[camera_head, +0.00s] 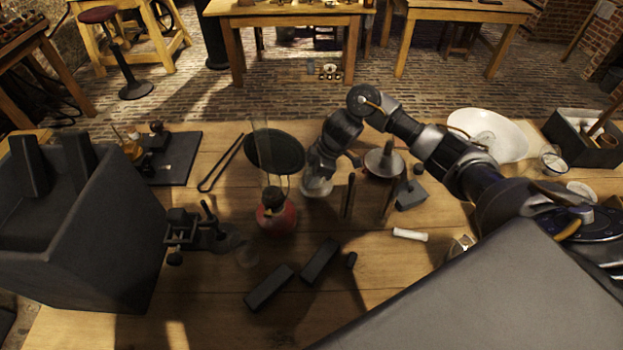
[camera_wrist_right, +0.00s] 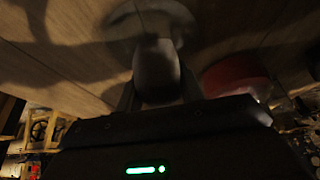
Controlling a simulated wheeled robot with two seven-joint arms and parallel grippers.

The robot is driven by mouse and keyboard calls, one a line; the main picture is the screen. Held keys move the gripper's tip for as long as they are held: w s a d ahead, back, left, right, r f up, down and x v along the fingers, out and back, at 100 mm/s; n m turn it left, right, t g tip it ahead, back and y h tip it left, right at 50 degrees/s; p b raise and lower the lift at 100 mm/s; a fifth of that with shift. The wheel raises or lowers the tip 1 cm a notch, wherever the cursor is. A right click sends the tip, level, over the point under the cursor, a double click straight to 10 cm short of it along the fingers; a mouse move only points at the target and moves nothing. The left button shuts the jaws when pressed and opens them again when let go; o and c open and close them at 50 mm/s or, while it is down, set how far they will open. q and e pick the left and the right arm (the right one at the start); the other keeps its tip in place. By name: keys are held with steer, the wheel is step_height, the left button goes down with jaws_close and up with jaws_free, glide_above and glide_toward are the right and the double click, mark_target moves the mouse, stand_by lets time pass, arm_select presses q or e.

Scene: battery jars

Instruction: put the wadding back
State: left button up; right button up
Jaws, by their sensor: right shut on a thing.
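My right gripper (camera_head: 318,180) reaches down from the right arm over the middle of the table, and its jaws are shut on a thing. In the right wrist view a pale grey, soft-edged piece (camera_wrist_right: 155,65) sits between the fingers; it looks like wadding, but the dim picture leaves this unsure. Below it is a pale round rim or base (camera_wrist_right: 150,20). In the head view a clear, whitish glass vessel (camera_head: 318,188) stands right under the jaws; whether the held piece touches it I cannot tell. My left gripper is not in view.
A red round vessel (camera_head: 280,217) stands left of the gripper, also in the wrist view (camera_wrist_right: 238,75). Two dark rods (camera_head: 348,195) stand to its right. A white roll (camera_head: 410,235), dark blocks (camera_head: 270,287), a white bowl (camera_head: 505,140) and a large dark box (camera_head: 110,250) are around.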

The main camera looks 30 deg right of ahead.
steer(key=shift+f, duration=0.6)
steer(key=shift+f, duration=0.2)
steer(key=o, duration=0.7)
steer(key=shift+c, duration=0.2)
steer(key=p+v, duration=0.1)
steer(key=v, duration=1.1)
steer(key=shift+r+p, duration=0.25)
steer(key=shift+p, duration=0.05)
